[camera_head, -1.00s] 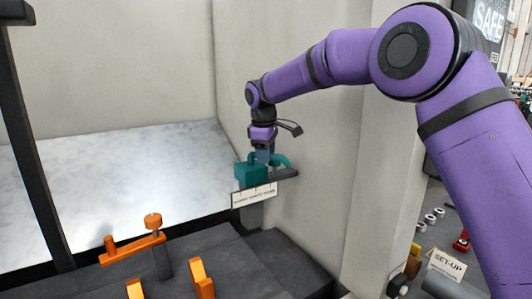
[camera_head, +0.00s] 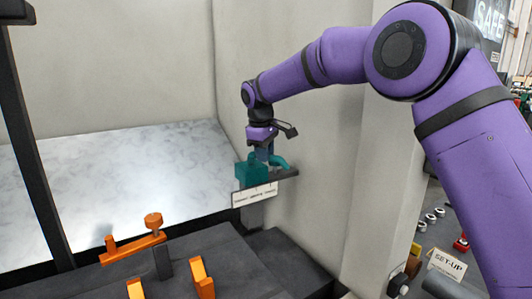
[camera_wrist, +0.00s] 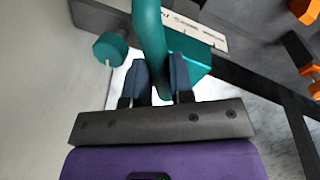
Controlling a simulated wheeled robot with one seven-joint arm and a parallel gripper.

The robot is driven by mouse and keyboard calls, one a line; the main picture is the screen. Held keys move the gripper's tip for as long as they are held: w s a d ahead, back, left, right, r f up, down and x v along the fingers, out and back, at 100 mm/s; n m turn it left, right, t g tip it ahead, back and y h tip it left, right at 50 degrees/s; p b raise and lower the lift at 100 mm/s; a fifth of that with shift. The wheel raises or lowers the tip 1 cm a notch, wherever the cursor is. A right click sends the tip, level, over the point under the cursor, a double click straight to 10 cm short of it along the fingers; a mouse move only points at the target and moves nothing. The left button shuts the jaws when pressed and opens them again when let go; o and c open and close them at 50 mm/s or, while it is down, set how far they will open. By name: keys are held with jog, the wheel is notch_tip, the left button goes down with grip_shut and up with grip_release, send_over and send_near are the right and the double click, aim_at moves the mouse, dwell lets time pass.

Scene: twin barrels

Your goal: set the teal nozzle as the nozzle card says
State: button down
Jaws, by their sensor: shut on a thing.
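The teal nozzle is a curved pipe (camera_wrist: 149,32) beside a teal block (camera_head: 250,176) on a dark bracket at the wall. My gripper (camera_wrist: 158,78) is shut on the teal nozzle, with its two blue-grey fingers on either side of the pipe. In the head view my gripper (camera_head: 263,156) points down at the nozzle, and its fingers partly hide the pipe. A white card (camera_head: 254,196) with a small scale and lettering is on the front of the bracket; the lettering is too small to read. A teal knob (camera_wrist: 110,48) shows left of the pipe in the wrist view.
Orange fittings, including a crossbar (camera_head: 132,248) on a dark post and an upright piece (camera_head: 202,278), stand on the dark bench in front. A pale marbled surface (camera_head: 130,185) lies behind. The wall is close right of the bracket. A SET-UP card (camera_head: 446,264) stands far right.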

aim_at(250, 155)
jog(key=a+m, duration=0.1)
jog(key=m, duration=0.2)
jog(key=s+a+m+g, duration=0.1)
jog(key=m, duration=0.3)
jog(key=s+a+m+h, duration=0.1)
jog(key=a+m, duration=0.1)
jog(key=m, duration=0.1)
jog(key=shift+s+m+g, duration=0.25)
jog(key=shift+m+g, duration=0.05)
jog(key=shift+m, duration=0.1)
jog(key=shift+a+r+m+g, duration=0.15)
jog(key=shift+a+m, duration=0.2)
jog(key=shift+m, duration=0.4)
jog(key=shift+a+f+m+g, duration=0.15)
jog(key=shift+a+m, duration=0.15)
jog(key=shift+m, duration=0.45)
jog(key=shift+r, duration=0.15)
jog(key=c, duration=1)
grip_release()
jog(key=r, duration=0.3)
jog(key=a+r, duration=0.1)
jog(key=r, duration=0.3)
jog(key=a+r, duration=0.1)
jog(key=r, duration=0.2)
jog(key=shift+w+a+r, duration=0.1)
jog(key=shift+w+r, duration=0.05)
jog(key=shift+r, duration=0.05)
